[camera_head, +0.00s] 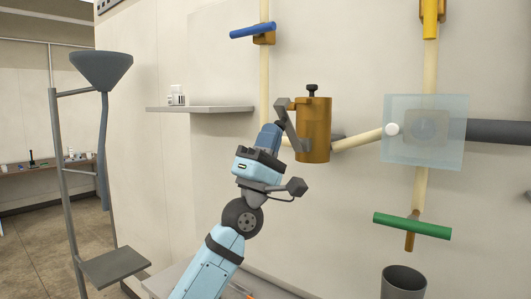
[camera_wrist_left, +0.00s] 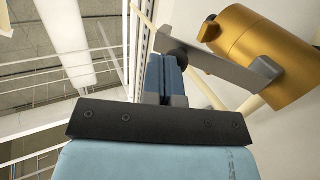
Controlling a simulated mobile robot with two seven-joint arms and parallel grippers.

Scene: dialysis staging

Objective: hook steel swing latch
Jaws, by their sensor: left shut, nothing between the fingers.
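A brass-coloured cylinder (camera_head: 313,130) with a dark knob on its lid is mounted at the wall; in the left wrist view it is at upper right (camera_wrist_left: 262,55). A grey steel latch bar (camera_head: 291,127) hangs at the cylinder's left side, slanted. It also crosses behind the fingers in the left wrist view (camera_wrist_left: 225,70). My left gripper (camera_head: 272,128) is shut and empty, its blue fingertips right beside the latch bar; they also show in the left wrist view (camera_wrist_left: 165,75). I cannot tell whether they touch the bar. My right gripper is not in view.
A grey wall shelf (camera_head: 205,109) is left of the cylinder. A grey funnel stand (camera_head: 101,72) is at far left. Pipes with a blue handle (camera_head: 253,30) and a green handle (camera_head: 412,226), plus a translucent panel (camera_head: 450,130), are on the wall. A grey cup (camera_head: 403,285) is below.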

